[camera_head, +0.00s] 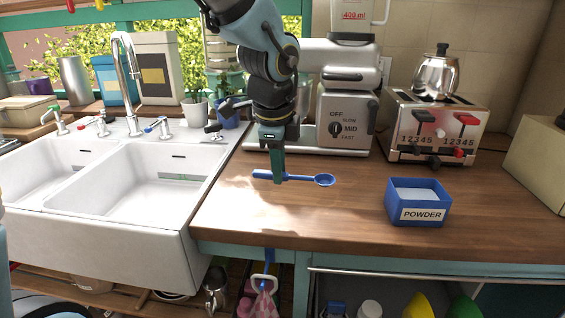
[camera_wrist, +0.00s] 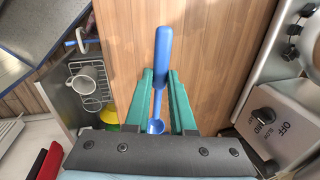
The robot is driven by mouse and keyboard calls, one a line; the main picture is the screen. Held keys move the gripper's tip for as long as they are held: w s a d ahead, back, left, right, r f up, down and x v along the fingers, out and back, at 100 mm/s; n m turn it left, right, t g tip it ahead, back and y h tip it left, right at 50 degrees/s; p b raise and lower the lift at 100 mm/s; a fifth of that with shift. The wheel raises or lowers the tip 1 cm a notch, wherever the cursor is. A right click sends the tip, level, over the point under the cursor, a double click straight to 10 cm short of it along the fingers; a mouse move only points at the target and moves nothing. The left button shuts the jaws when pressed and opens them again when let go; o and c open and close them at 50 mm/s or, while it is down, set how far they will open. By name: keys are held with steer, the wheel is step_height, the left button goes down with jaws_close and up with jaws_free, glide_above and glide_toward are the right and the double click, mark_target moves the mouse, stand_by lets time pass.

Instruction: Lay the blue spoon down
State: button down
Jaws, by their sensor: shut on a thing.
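The blue spoon (camera_head: 300,178) is over the wooden counter, to the right of the sink. It lies roughly level, with its bowl to the right and its handle end to the left. My gripper (camera_head: 278,178) points down from above and is shut on the spoon's handle. In the wrist view the spoon (camera_wrist: 162,50) runs between the green fingers of my gripper (camera_wrist: 161,85), handle end at the top and bowl near the palm. I cannot tell whether the spoon touches the counter (camera_head: 320,222).
A blue box labelled POWDER (camera_head: 420,213) stands to the right on the counter. A silver mixer (camera_head: 345,115) and a toaster (camera_head: 435,125) stand behind. A white double sink (camera_head: 130,190) is at the left. The counter between spoon and powder box is clear.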

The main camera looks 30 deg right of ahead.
stand_by(0.3)
steer(key=shift+w+f, duration=0.1)
steer(key=shift+f, duration=0.1)
steer(key=shift+a+f+b, duration=0.1)
steer(key=shift+f+b, duration=2.1)
steer(key=shift+f, duration=0.95)
steer(key=c, duration=1.1)
jaws_free()
steer(key=o, duration=0.6)
steer(key=shift+r, duration=0.1)
